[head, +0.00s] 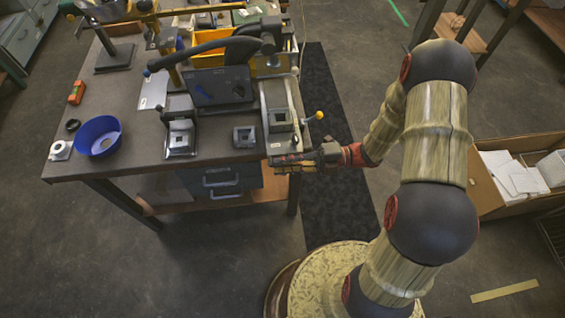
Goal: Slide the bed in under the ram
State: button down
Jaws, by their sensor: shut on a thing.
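The bed looks to be the grey sliding plate (280,143) on a long pale rail at the table's right edge. A square dark block with a hollow (280,119) sits on it. The press (262,45), with dark curved arms, stands farther back; its ram is too small to make out clearly. My gripper (291,161) is at the front end of the bed, reaching in from the right. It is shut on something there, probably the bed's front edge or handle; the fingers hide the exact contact. The block sits nearer the front than the press.
Left of the bed stand a small square part (244,136), a grey fixture (181,137) and a dark tilted panel (221,87). A blue bowl (98,136) is at the table's left.

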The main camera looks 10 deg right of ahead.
aim_at(282, 153)
jog(key=shift+w+r+p, duration=0.15)
jog(key=shift+w+p, duration=0.35)
jog(key=shift+w, duration=0.1)
jog(key=shift+w+d+p, duration=0.1)
jog(key=shift+w+p, duration=0.65)
jog(key=shift+w, duration=0.8)
jog(key=c, duration=1.9)
grip_release()
jog(key=shift+s, duration=0.1)
jog(key=shift+d, duration=0.1)
